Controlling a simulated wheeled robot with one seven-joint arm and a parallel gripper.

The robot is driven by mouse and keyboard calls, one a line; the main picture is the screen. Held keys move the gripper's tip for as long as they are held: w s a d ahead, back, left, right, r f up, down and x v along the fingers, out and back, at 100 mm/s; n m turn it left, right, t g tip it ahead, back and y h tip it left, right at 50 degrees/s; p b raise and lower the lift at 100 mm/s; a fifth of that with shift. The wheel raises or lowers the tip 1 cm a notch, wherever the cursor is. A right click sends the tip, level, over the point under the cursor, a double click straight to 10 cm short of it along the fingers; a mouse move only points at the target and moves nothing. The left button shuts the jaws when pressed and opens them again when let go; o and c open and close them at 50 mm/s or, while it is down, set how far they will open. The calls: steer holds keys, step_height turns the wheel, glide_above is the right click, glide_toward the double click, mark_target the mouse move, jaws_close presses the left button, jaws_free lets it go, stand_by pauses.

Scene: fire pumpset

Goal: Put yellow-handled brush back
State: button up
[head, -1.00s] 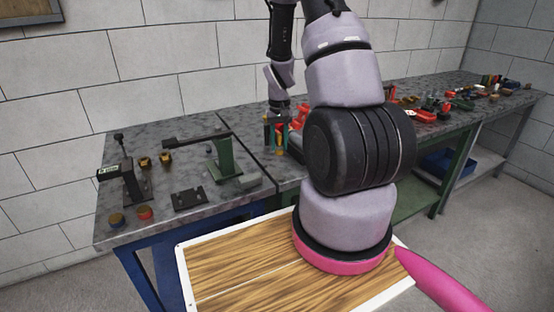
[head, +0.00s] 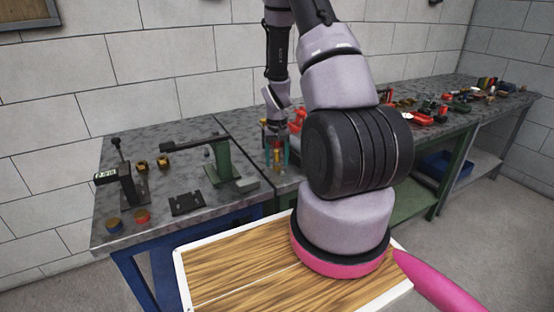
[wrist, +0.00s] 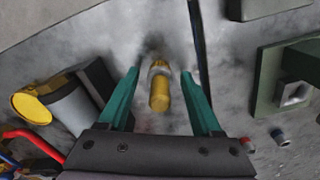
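The yellow-handled brush (wrist: 159,94) shows in the wrist view between the two teal fingers of my gripper (wrist: 161,98), over the grey tabletop. There is clear space on both sides of it, and neither finger touches it. Its yellow handle points toward the camera, and its far end has a grey band and a yellowish tip. I cannot tell whether it rests on the table. In the head view my gripper (head: 276,160) points down at the bench near the seam between tables, with something yellow between its fingers.
A grey cylinder with a yellow end (wrist: 33,107) lies left of my gripper, close to red handles (wrist: 32,142). A green stand (head: 230,165) is to the left on the speckled bench (head: 135,215). Red tools (head: 425,118) crowd the bench further right.

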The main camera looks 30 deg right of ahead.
step_height(320, 180, up, 12)
steer(key=shift+r, duration=0.1)
steer(key=shift+a+r, duration=0.15)
steer(key=shift+r, duration=0.25)
step_height(320, 180, up, 9)
steer(key=t, duration=0.2)
glide_above(277, 150)
steer(key=s+a, duration=0.2)
steer(key=a, duration=0.1)
steer(key=s+a+r+t, duration=0.1)
steer(key=s+a+r, duration=0.1)
steer(key=r, duration=0.3)
steer(key=s+a+r+t, duration=0.1)
steer(key=s+a+r, duration=0.2)
steer(key=r, duration=0.3)
steer(key=s+a+r+t+y, duration=0.2)
steer(key=s+a+r, duration=0.3)
steer(key=s+r, duration=0.4)
steer(key=s+t, duration=0.1)
steer(key=s, duration=0.2)
steer(key=shift+s+a, duration=0.2)
steer(key=shift+s, duration=0.1)
steer(key=shift+r, duration=0.1)
